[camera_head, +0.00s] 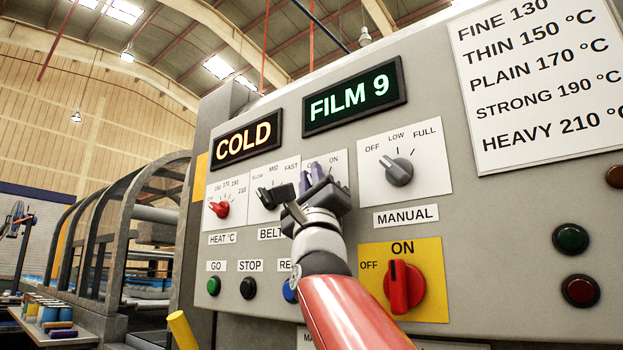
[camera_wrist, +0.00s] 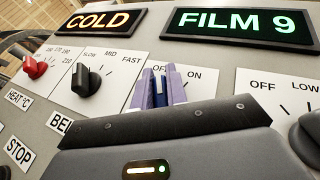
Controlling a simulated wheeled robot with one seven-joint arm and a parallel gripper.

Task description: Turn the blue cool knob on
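The blue cool knob (camera_wrist: 160,98) shows in the wrist view as a narrow upright strip between the two lavender fingers of my gripper (camera_wrist: 162,84). The fingers are close together, one on each side of it, and look shut on it. Its white plate has an OFF label to the left and an ON label (camera_wrist: 194,76) to the right. In the head view my gripper (camera_head: 316,173) is at this plate, and its body and fingers hide the knob. Which way the knob points is hard to tell.
The black belt knob (camera_wrist: 86,81) and red heat knob (camera_head: 219,209) are to the left. A grey OFF-LOW-FULL knob (camera_head: 398,172) is close on the right. A large red knob (camera_head: 404,287) sits below. Lit COLD (camera_head: 245,140) and FILM 9 (camera_head: 352,97) displays are above.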

